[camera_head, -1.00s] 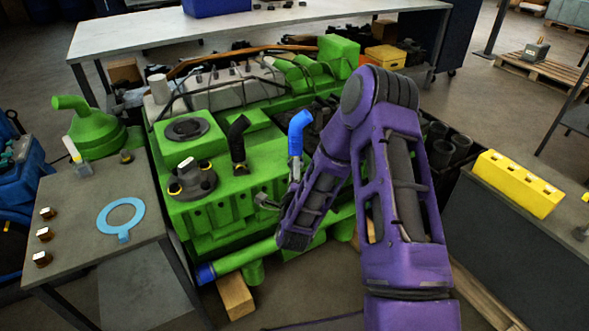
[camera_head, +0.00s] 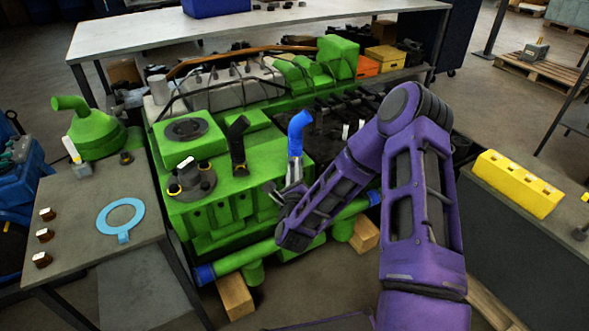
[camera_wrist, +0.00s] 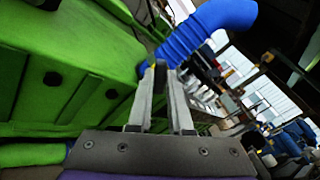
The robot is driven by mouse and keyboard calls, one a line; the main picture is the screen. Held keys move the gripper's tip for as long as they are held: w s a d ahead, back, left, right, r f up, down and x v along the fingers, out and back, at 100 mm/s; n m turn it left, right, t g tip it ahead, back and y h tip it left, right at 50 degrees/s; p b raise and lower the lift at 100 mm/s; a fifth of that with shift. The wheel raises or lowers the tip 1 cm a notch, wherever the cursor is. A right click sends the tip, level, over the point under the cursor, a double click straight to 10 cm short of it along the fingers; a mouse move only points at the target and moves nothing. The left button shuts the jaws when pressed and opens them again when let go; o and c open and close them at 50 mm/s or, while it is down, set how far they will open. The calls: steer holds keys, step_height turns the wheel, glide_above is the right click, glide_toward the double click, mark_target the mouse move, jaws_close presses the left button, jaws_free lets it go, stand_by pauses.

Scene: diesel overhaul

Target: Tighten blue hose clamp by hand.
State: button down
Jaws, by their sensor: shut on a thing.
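The blue ribbed hose (camera_head: 299,131) stands bent upright on the green engine, and it also shows in the wrist view (camera_wrist: 207,29) just beyond my fingers. My gripper (camera_head: 282,189) is at the lower end of this hose, low on the engine's right front side. In the wrist view my gripper's two fingers (camera_wrist: 163,72) are close together, with their tips at the base of the blue hose. They are shut on the blue hose clamp there, which is small and mostly hidden by the fingertips.
The green engine (camera_head: 240,192) fills the middle. A black hose (camera_head: 237,140) stands left of the blue one. A left table (camera_head: 95,225) holds a light blue ring (camera_head: 121,217). A yellow block (camera_head: 517,183) lies on the right bench. My forearm crosses the engine's front right.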

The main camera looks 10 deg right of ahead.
steer(key=shift+a+f, duration=0.1)
steer(key=shift+f, duration=0.05)
steer(key=c, duration=0.8)
jaws_free()
